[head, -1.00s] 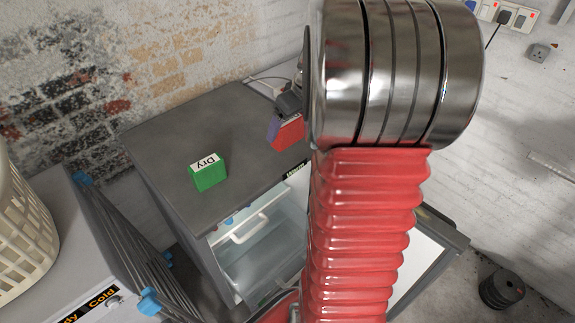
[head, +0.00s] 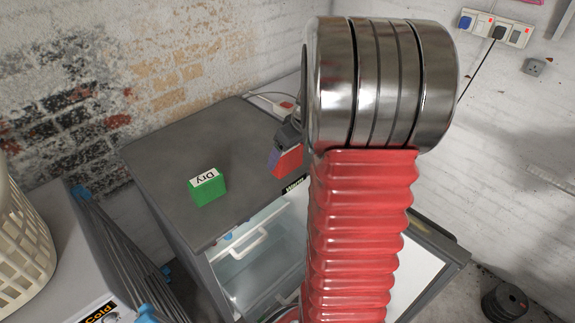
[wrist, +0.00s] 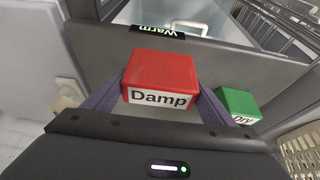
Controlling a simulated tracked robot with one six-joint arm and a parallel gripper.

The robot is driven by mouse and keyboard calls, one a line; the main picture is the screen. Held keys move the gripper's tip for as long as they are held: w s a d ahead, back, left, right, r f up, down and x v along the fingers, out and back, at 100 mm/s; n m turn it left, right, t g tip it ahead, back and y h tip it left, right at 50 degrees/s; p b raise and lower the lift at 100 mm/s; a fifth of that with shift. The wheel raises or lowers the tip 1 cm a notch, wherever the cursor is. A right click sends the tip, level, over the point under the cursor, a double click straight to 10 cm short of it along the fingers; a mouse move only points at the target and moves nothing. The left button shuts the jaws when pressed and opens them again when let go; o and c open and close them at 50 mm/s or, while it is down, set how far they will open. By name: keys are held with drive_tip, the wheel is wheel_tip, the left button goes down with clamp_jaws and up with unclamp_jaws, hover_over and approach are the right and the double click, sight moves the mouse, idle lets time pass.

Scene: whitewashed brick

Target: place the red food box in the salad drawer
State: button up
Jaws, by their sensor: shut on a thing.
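The red food box (wrist: 160,75), labelled "Damp", is between the purple fingers of my gripper (wrist: 163,88), which is shut on it. In the head view the box (head: 289,160) shows beside my arm, above or near the front edge of the fridge top; I cannot tell whether it touches. The fridge (head: 170,150) is open below. Inside is a clear compartment with a white handle (head: 250,245), which looks like a drawer; my arm hides part of it. The handle (wrist: 170,30) also shows in the wrist view.
A green box (head: 208,187) labelled "Dry" stands on the fridge top. A "Warm" label (head: 295,185) is on the fridge's front edge. A cream basket (head: 22,230) stands at the left. The open door (head: 430,255) is at the right, partly behind my arm.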

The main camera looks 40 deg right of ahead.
sight(287, 166)
drive_tip(key=shift+f, duration=2.25)
drive_tip(key=shift+f, duration=0.15)
drive_tip(key=o, duration=1.2)
drive_tip(key=shift+f, duration=0.1)
drive_tip(key=v, duration=1.4)
drive_tip(key=shift+w, duration=0.2)
